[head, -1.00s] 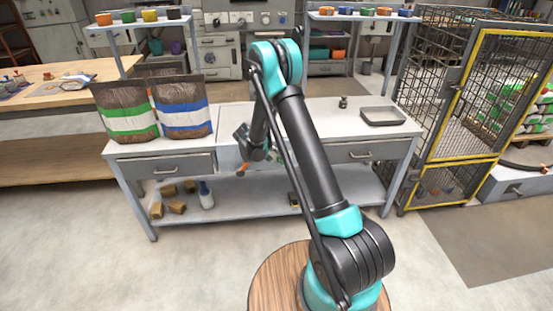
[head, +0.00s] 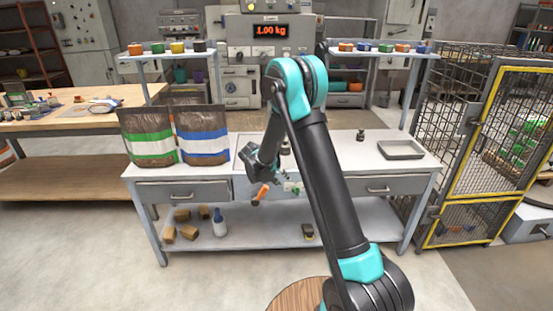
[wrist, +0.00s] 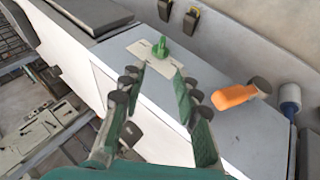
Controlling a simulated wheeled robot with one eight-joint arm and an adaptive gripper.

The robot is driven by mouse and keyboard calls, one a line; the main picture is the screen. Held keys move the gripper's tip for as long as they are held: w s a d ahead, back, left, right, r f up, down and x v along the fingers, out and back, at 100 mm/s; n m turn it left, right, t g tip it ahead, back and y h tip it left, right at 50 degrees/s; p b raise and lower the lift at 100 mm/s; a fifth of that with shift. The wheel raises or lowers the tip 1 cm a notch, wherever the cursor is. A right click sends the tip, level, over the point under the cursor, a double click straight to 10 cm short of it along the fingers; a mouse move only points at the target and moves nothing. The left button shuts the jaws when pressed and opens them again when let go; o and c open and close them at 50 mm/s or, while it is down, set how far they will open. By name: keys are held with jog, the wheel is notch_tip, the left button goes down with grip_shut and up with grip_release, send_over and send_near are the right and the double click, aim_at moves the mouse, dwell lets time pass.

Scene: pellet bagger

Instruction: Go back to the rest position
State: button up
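My gripper (wrist: 160,72) is open in the wrist view, its green-padded fingers apart with nothing held between them. Past the fingertips is a pale plate with a green knob (wrist: 160,48). An orange handle with a dark end (wrist: 236,96) sits to the right of the fingers, apart from them. In the head view the orange handle (head: 262,191) shows at the bench's front, just below my bent wrist. My arm is still extended over the bench (head: 345,150), and the arm partly hides the bench's middle.
Two pellet bags, green-banded (head: 150,137) and blue-banded (head: 203,136), stand at the bench's left. A grey tray (head: 401,149) lies at its right. A display (head: 272,30) reads 1.00 kg. A wire cage (head: 470,140) stands at right. Floor at front left is clear.

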jog(key=s+d+r+y, duration=0.1)
jog(key=s+d+r, duration=0.2)
jog(key=s, duration=0.3)
jog(key=s+d+r+g+y, duration=0.1)
jog(key=s+d+r, duration=0.3)
jog(key=s, duration=0.1)
jog(key=s+d+r+y, duration=0.1)
jog(key=s+d+r, duration=0.2)
jog(key=s, duration=0.3)
jog(key=s+d+m+y, duration=0.1)
jog(key=s+y, duration=0.2)
jog(key=s, duration=1.7)
jog(key=shift+s+d+f+t, duration=0.25)
jog(key=shift+d+f+t, duration=0.05)
jog(key=shift+f, duration=0.1)
